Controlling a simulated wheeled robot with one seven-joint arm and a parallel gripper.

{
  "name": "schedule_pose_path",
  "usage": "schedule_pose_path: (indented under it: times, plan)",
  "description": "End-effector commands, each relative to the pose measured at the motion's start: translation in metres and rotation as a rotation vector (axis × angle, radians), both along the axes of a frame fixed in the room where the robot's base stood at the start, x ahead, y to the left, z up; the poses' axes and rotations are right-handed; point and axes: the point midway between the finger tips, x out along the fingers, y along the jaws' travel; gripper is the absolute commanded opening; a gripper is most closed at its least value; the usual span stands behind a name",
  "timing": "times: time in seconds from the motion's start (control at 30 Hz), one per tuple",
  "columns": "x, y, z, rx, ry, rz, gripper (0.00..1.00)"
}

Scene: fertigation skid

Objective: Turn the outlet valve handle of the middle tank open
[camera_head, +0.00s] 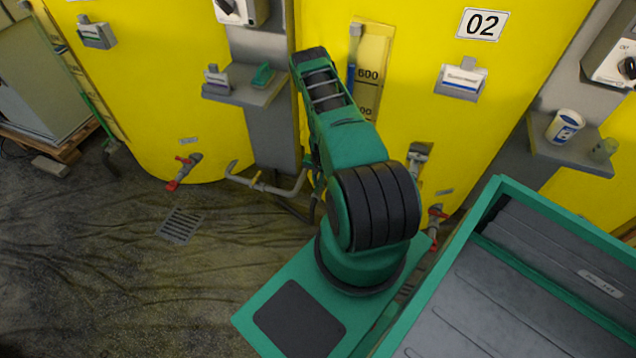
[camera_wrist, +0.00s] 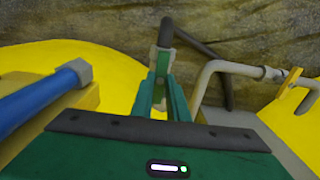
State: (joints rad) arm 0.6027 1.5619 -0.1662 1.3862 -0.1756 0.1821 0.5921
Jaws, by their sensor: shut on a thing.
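The tank marked 02 (camera_head: 520,75) is yellow and stands between two other yellow tanks. A red-handled valve (camera_head: 437,212) shows low on its front, partly behind my arm. My gripper is hidden behind my arm in the head view. In the wrist view my gripper (camera_wrist: 164,42) has its green fingers close together, with grey tips at a dark bent bar (camera_wrist: 205,55). It appears shut on the end of this bar; I cannot tell whether the bar is a handle or a pipe. Another pipe there carries a yellow handle (camera_wrist: 290,82), apart from the fingers.
The left tank (camera_head: 150,95) has its own red-handled valve (camera_head: 182,170). A grey pipe (camera_head: 240,178) runs between the tanks. A blue-tubed level gauge (camera_head: 370,70) is beside my arm. Shelves (camera_head: 245,95) stick out between the tanks. The floor at left is open around a drain grate (camera_head: 180,225).

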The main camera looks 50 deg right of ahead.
Motion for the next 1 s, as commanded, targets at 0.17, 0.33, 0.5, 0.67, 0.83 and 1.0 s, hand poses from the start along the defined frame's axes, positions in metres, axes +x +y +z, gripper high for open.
schedule_pose_path:
  times: [0.17,0.33,0.5,0.67,0.83,1.0]
  plan:
    - [0.006,-0.003,0.002,-0.007,-0.011,0.002,0.33]
    - [0.004,-0.002,0.001,-0.004,-0.007,0.001,0.33]
    - [0.003,-0.001,0.005,-0.003,-0.006,0.0,0.33]
    - [0.004,-0.002,0.022,-0.003,-0.006,0.0,0.33]
    - [0.004,-0.002,0.052,-0.004,-0.006,-0.001,0.33]
    - [0.005,-0.002,0.081,-0.004,-0.007,0.0,0.33]
